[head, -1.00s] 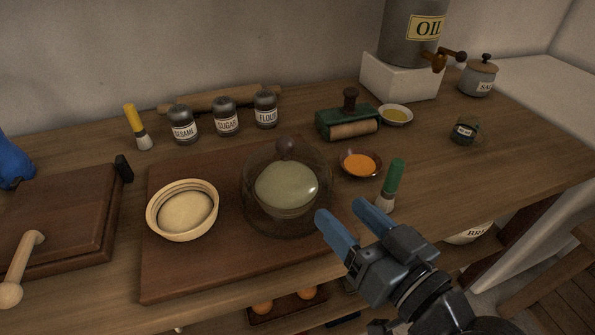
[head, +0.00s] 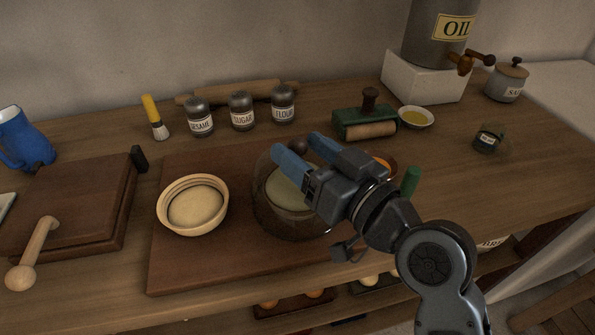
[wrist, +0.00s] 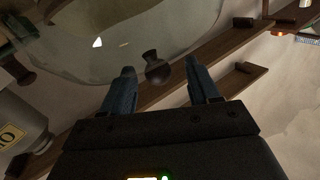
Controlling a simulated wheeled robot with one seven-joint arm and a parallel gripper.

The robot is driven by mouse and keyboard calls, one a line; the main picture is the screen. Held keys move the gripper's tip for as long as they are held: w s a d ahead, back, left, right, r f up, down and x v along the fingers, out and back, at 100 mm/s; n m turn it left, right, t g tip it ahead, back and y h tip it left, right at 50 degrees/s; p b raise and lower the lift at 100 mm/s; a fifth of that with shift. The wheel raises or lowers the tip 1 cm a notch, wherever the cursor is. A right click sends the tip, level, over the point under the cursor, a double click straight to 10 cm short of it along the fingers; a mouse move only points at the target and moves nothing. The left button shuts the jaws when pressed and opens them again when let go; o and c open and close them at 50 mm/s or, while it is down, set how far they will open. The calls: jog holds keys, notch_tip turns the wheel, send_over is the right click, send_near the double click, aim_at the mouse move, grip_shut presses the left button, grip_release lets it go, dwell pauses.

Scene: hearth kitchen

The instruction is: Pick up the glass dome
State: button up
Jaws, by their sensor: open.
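The clear glass dome (head: 262,205) stands on the dark wooden board over a pale green round item. Its dark round knob (head: 299,146) shows between my blue fingertips. My gripper (head: 302,147) is open above the dome, one finger on each side of the knob. In the wrist view the knob (wrist: 155,66) sits between the open fingertips of my gripper (wrist: 160,68), with a gap on both sides. The curved glass of the dome (wrist: 105,35) lies beyond. My gripper hides much of the dome's right side in the head view.
A beige bowl (head: 193,205) sits left of the dome on the board (head: 185,265). A green-handled brush (head: 410,181) and a partly hidden orange dish (head: 386,165) are at its right.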

aim_at(291, 141)
jog(key=shift+x, duration=1.8)
jog(key=shift+d, duration=0.15)
grip_shut()
